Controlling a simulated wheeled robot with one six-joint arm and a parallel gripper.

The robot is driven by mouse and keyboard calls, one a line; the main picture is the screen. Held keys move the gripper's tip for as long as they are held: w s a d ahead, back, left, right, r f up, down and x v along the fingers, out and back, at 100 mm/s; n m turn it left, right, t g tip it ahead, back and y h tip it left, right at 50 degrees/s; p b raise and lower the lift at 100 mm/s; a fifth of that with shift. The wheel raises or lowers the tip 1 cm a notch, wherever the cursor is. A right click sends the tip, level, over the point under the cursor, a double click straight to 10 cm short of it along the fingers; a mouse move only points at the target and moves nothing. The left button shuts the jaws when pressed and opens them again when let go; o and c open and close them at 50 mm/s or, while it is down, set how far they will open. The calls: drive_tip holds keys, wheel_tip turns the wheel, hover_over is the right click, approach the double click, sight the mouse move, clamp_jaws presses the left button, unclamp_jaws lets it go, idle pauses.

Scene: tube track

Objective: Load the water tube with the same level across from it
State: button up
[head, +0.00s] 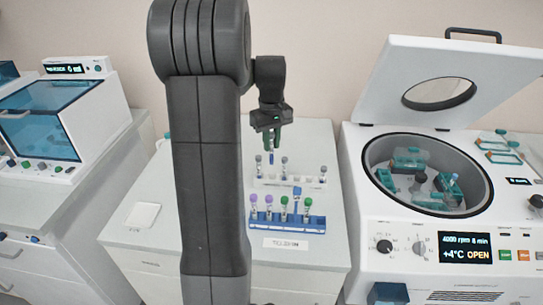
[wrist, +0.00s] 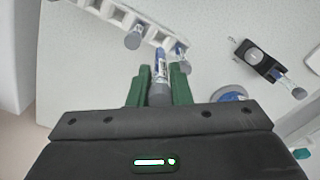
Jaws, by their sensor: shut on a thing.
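My gripper (head: 270,140) hangs above the white rack (head: 262,182), fingers down. In the wrist view its green fingers (wrist: 158,88) are shut on a grey-capped tube (wrist: 160,92) with a blue label; its water level cannot be read. Grey-capped tubes stand in the white rack, one of them (wrist: 133,39) left of the held tube and another (wrist: 181,54) to its right. The centrifuge (head: 440,262) at the right has its lid up and its display reads OPEN. Its rotor has teal buckets (head: 408,158), and a light-topped tube (head: 452,180) appears to stand in the right one.
A blue rack (head: 290,222) with purple- and green-capped tubes stands in front of the white rack. A white pad (head: 143,215) lies at the left of the bench. The raised lid (head: 445,80) stands behind the rotor bowl. A machine with a blue window (head: 50,120) stands far left.

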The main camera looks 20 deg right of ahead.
drive_tip(key=shift+r, duration=0.65)
wheel_tip(320, 180, up, 4)
drive_tip(key=p, duration=0.3)
drive_tip(key=shift+p, duration=0.4)
drive_tip(key=shift+a, duration=0.1)
